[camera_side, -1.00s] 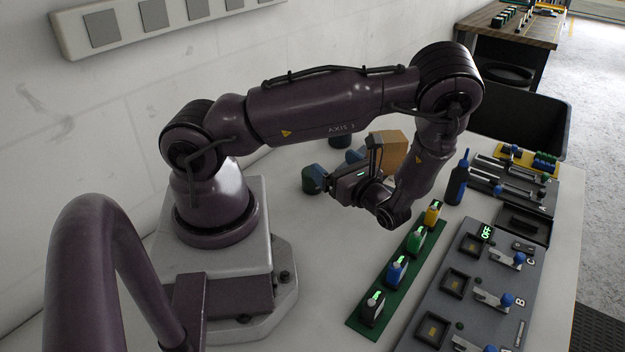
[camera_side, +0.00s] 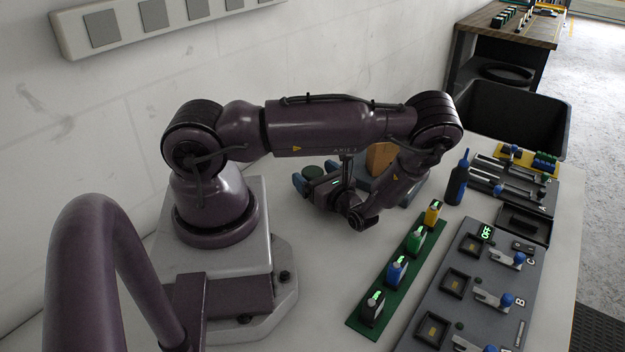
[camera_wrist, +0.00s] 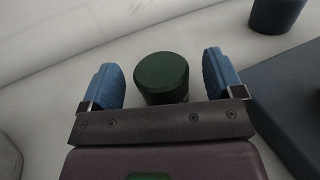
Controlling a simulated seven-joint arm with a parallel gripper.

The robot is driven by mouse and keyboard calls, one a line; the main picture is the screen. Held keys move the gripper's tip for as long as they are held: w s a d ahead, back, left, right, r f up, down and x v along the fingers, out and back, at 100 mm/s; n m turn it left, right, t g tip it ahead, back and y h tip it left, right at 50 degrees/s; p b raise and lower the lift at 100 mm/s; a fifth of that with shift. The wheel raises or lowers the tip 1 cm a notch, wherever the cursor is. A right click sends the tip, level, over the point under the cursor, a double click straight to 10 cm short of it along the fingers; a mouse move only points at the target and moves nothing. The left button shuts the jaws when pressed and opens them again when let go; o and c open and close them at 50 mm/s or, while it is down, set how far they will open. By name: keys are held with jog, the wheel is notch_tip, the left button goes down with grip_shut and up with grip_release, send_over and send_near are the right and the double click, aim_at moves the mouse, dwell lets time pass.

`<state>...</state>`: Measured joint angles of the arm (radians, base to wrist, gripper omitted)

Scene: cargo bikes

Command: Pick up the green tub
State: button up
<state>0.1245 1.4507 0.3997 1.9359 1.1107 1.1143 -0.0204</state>
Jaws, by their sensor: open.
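The green tub (camera_wrist: 161,76) is a dark green cylinder with a round lid, standing on the pale bench. In the wrist view it sits between the two blue finger pads of my gripper (camera_wrist: 163,85), with a gap on either side; its lower part is hidden by the gripper's bar. In the side view the tub (camera_side: 312,172) shows just behind my gripper (camera_side: 316,184), partly hidden by it. My gripper is open, low and tilted toward the tub. I cannot tell how far the fingertips reach along the tub.
A dark blue cylinder (camera_wrist: 277,14) stands at the upper right of the wrist view, near a dark flat-sided block (camera_wrist: 290,95). A wooden block (camera_side: 381,157) stands behind my forearm.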

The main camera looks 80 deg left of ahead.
jog(key=shift+a, duration=0.1)
jog(key=shift+c, duration=0.5)
jog(key=c, duration=1)
